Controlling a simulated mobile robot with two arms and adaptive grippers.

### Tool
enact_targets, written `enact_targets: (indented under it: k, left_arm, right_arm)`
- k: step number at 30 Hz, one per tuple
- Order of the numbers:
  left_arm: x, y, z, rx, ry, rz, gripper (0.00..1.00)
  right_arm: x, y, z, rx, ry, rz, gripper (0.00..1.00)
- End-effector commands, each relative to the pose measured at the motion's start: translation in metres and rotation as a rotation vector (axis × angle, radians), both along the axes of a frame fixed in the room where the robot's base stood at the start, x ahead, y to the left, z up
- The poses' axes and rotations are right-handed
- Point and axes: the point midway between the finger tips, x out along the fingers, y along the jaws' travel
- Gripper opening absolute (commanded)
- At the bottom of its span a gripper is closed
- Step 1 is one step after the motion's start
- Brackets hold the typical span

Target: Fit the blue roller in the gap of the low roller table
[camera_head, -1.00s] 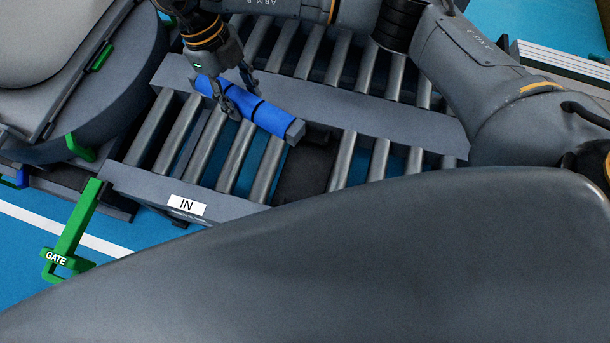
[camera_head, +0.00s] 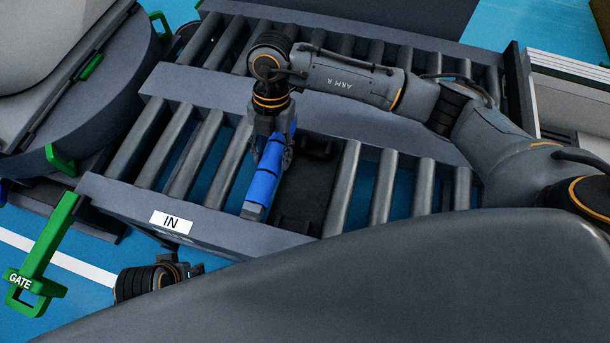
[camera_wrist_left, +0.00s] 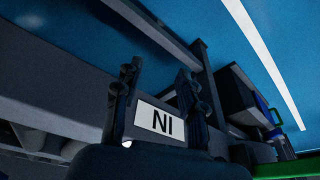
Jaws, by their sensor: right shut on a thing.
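The blue roller (camera_head: 262,187) is a blue cylinder with dark bands and a grey end. My right gripper (camera_head: 273,152) is shut on its upper part in the head view. The roller lines up roughly with the table's rollers, just left of the dark gap (camera_head: 304,193) in the low roller table (camera_head: 215,92). Its height above the table is hard to tell, and the gripper hides its far end. My left gripper (camera_wrist_left: 160,72) has its fingers apart and empty in the left wrist view, by the IN label; only part of that arm shows in the head view.
The IN label (camera_head: 171,221) is on the table's near rail. A green GATE handle (camera_head: 40,262) stands at the left. A second row of rollers (camera_head: 355,46) lies behind the middle rail. A large grey surface (camera_head: 430,285) covers the lower part of the head view.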

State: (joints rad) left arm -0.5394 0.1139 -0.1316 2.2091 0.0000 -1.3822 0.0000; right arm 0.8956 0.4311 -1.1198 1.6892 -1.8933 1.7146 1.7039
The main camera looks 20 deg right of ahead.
Motion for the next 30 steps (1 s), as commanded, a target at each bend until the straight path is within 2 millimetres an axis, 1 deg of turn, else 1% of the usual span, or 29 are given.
enact_targets:
  k: [1,2,3,6,9,12,17,19,22,24,30]
  left_arm:
    - [0.0,0.0,0.003,0.0,-0.003,0.0,0.4]
    - [-0.001,0.0,0.005,0.0,-0.005,0.0,0.4]
    - [-0.001,0.001,0.01,0.0,-0.008,0.001,0.4]
    - [-0.003,0.001,0.023,0.0,-0.015,0.001,0.4]
    - [-0.006,0.002,0.033,0.0,-0.02,0.002,0.4]
    - [-0.008,0.002,0.04,-0.001,-0.022,0.002,0.4]
    - [-0.009,0.002,0.045,0.0,-0.024,0.004,0.4]
    - [-0.011,0.002,0.05,-0.001,-0.027,0.003,0.4]
    - [-0.015,0.003,0.06,-0.001,-0.035,0.003,0.4]
    - [-0.015,0.003,0.055,-0.001,-0.032,0.004,0.4]
    - [-0.015,0.003,0.056,-0.001,-0.032,0.005,0.4]
  right_arm:
    - [-0.004,-0.013,-0.007,-0.001,0.001,-0.003,0.0]
    - [-0.007,-0.02,-0.01,-0.001,0.001,-0.002,0.0]
    - [-0.01,-0.026,-0.018,0.0,0.002,-0.002,0.0]
    - [-0.015,-0.04,-0.037,0.0,0.002,-0.001,0.0]
    - [-0.018,-0.05,-0.049,0.001,0.001,0.001,0.0]
    - [-0.02,-0.055,-0.056,0.003,-0.001,0.001,0.0]
    - [-0.022,-0.061,-0.063,0.001,-0.001,0.003,0.0]
    - [-0.024,-0.066,-0.07,0.0,0.0,0.002,0.0]
    - [-0.024,-0.065,-0.088,0.002,0.001,0.003,0.0]
    - [-0.024,-0.065,-0.096,0.002,0.001,0.003,0.0]
    - [-0.023,-0.065,-0.098,0.003,-0.003,0.003,0.0]
